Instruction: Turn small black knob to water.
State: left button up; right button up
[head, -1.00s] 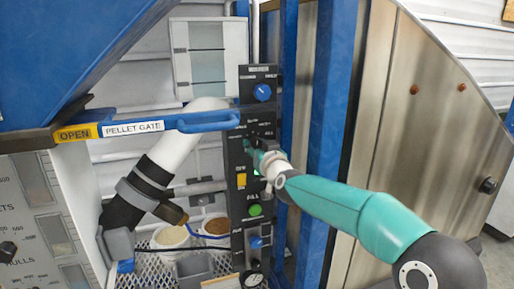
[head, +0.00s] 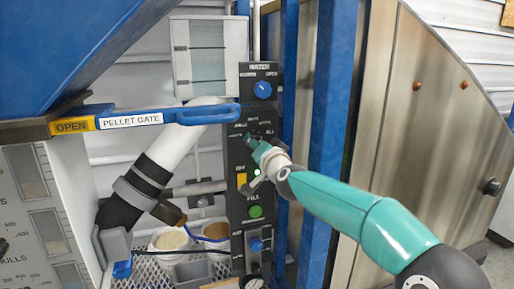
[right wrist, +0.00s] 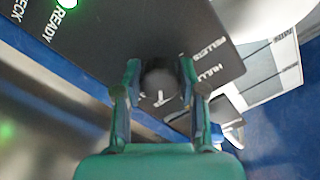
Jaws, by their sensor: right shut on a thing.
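The small black knob (right wrist: 160,82) is a dark round shape between the fingers of my right gripper (right wrist: 158,78) in the right wrist view. The fingers are shut on its two sides. White labels HULLS and PELLETS are beside it, and a white mark shows just below it; which label the knob points to is not clear. In the head view my right gripper (head: 253,140) is at the upper middle of the black control panel (head: 236,211) and hides most of the knob. My left gripper is not in view.
A blue WATER knob (head: 262,90) is above, and a green FILL button (head: 255,211) and yellow switch (head: 241,180) are below. The blue PELLET GATE handle (head: 208,117) reaches the panel from the left. Blue posts (head: 334,110) stand right of the panel.

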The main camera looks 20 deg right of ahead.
jog(key=shift+d, duration=0.1)
dwell(0.4)
jog(key=o, duration=1.2)
jog(key=shift+c, duration=0.2)
jog(key=shift+s, duration=0.15)
jog(key=s, duration=1.1)
jog(key=shift+s+d, duration=0.15)
jog(key=shift+s, duration=0.15)
jog(key=shift+f, duration=0.1)
